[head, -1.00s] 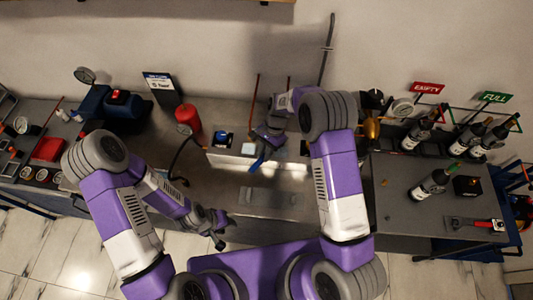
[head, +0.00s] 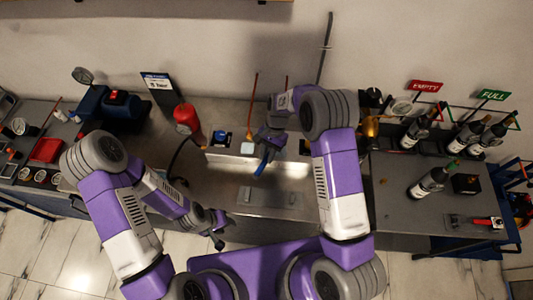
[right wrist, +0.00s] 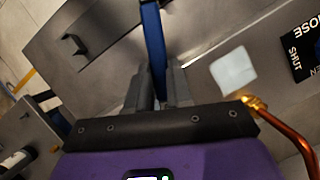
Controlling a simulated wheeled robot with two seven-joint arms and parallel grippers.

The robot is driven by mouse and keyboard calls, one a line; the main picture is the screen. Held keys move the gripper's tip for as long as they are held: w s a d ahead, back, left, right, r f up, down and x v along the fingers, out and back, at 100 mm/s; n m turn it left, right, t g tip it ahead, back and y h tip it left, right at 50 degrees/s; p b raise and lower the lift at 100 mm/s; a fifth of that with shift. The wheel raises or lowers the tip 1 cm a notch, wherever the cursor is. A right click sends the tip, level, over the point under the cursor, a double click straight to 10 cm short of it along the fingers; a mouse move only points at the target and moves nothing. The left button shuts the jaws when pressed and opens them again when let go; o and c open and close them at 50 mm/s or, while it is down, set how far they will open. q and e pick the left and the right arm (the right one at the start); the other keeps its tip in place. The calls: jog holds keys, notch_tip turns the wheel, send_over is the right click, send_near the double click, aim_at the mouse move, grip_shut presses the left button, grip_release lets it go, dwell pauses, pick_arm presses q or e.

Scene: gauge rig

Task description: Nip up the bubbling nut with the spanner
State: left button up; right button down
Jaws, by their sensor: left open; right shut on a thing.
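My right gripper (right wrist: 160,90) is shut on the blue spanner (right wrist: 152,35), whose shaft runs away between the fingers. The spanner also shows in the head view (head: 264,163), below the right gripper (head: 268,141); I cannot see its jaw end clearly. A brass nut (right wrist: 254,102) on a copper pipe (right wrist: 295,137) is beside the right gripper in the right wrist view, apart from the spanner's visible shaft. No bubbles can be made out. My left gripper (head: 220,232) is open and empty, low in front of the bench.
A grey metal rig with a pale square pad (right wrist: 234,70) and a black lettered label (right wrist: 303,50) lies under the right gripper. A red cylinder (head: 187,119) stands left of it.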

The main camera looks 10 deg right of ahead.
aim_at(259, 169)
dwell(0.3)
jog(key=shift+s+a+p, duration=0.3)
jog(key=shift+s+a, duration=1.3)
jog(key=shift+s, duration=0.3)
jog(key=shift+r+p, duration=1.6)
jog(key=shift+r, duration=0.7)
